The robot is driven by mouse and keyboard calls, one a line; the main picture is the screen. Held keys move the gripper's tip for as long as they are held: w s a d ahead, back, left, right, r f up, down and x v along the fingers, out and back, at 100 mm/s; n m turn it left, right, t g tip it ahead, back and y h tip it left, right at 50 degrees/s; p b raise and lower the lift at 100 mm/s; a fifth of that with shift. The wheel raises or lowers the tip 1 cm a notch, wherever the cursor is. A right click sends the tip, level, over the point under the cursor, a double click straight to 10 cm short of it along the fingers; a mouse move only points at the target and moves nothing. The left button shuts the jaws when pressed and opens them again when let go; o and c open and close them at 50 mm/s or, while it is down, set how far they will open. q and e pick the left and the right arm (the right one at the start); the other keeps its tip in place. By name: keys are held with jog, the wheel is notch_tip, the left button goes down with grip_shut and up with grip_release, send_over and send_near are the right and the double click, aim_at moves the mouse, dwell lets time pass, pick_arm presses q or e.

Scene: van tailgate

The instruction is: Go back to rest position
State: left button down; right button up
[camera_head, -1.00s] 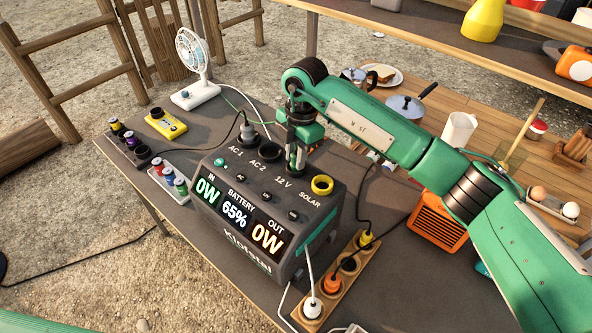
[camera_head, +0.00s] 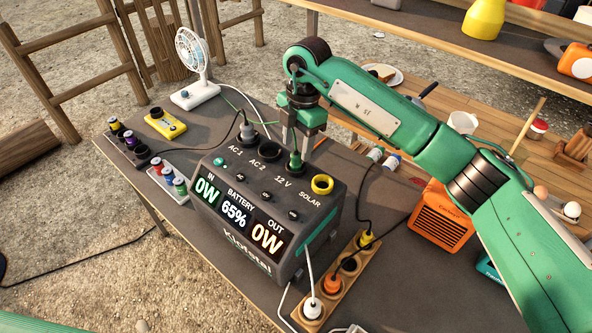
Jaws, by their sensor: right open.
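My right gripper (camera_head: 301,137) is open and points down, a little above the 12V socket of the power station. A green plug (camera_head: 296,161) stands upright in the 12V socket, below and between the fingers; I cannot tell whether they touch it. The dark power station (camera_head: 318,222) shows 0W in, 65% battery and 0W out. My right arm reaches in from the lower right. My left gripper is not in view; only a green edge shows at the lower left.
A white fan (camera_head: 191,60) and a yellow device (camera_head: 165,124) stand at the back left. A wooden power strip (camera_head: 338,278) with plugs lies at the front right. An orange heater (camera_head: 438,215) stands behind my right arm. A wooden shelf (camera_head: 420,40) runs across the upper right.

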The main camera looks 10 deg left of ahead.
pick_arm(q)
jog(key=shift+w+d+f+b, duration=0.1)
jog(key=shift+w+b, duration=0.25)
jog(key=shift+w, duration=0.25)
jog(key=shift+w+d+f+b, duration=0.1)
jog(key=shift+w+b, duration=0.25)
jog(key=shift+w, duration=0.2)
pick_arm(e)
notch_tip(320, 180, up, 10)
jog(key=shift+w+d, duration=0.4)
jog(key=shift+d, duration=0.05)
